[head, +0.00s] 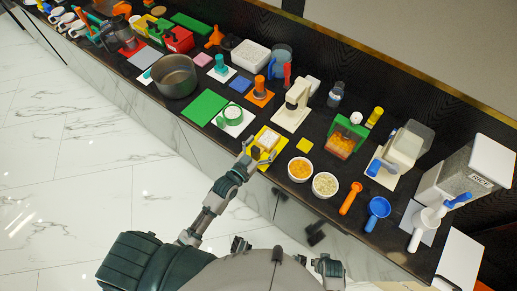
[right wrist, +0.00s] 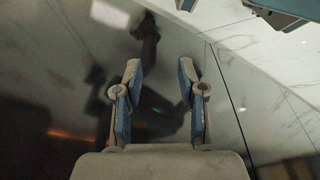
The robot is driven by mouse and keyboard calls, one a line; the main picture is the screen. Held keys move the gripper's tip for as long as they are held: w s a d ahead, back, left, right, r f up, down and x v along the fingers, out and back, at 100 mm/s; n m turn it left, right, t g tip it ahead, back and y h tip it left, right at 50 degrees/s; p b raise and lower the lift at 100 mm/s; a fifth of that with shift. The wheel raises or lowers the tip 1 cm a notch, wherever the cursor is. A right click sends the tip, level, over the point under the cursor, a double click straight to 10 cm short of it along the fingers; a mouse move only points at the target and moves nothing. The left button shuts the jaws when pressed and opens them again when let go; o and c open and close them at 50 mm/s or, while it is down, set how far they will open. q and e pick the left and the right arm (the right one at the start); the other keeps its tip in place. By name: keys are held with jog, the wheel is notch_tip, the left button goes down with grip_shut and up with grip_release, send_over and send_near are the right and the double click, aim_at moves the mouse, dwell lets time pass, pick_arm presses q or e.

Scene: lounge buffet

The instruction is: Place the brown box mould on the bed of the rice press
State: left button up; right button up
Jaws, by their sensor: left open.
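A small tan-brown box (head: 268,140), which looks like the box mould, sits on a yellow mat (head: 258,134) near the counter's front edge. My left gripper (head: 260,153) is open at the near side of this box, its fingertips spread. Whether they touch the box I cannot tell. A cream upright press (head: 296,95), which looks like the rice press, stands behind the box on its own pale base (head: 288,118). My right gripper (right wrist: 160,95) is open and empty in the right wrist view, with a dark glossy panel beyond it.
Bowls of orange (head: 300,169) and pale food (head: 325,185) stand right of the box. A green mat (head: 205,107) and a white-green tape-like ring (head: 231,115) lie to its left. An orange scoop (head: 351,198) lies further right.

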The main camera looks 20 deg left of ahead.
pick_arm(q)
jog(key=shift+f, duration=0.1)
pick_arm(e)
jog(key=shift+f, duration=0.1)
pick_arm(q)
jog(key=shift+s+a+b, duration=0.1)
jog(key=shift+s+b, duration=0.3)
jog(key=f+p+v, duration=0.1)
jog(key=v, duration=1.6)
jog(key=s+a+f+n+g+y, duration=0.15)
jog(key=f+g, duration=0.25)
jog(key=f, duration=0.7)
jog(key=s+f+g+y, duration=0.3)
jog(key=f+g, duration=0.2)
jog(key=f, duration=0.7)
jog(key=s+f+g+y+p, duration=0.1)
jog(key=s+f+g, duration=0.4)
jog(key=s+f, duration=0.6)
notch_tip(320, 180, down, 3)
jog(key=shift+s+a+g+p, duration=0.3)
jog(key=shift+s+a+p, duration=0.15)
jog(key=shift+p, duration=0.25)
pick_arm(e)
jog(key=s+f, duration=0.3)
jog(key=f, duration=0.2)
jog(key=shift+s+d+f, duration=0.2)
jog(key=shift+d+f, duration=0.05)
jog(key=shift+f, duration=0.05)
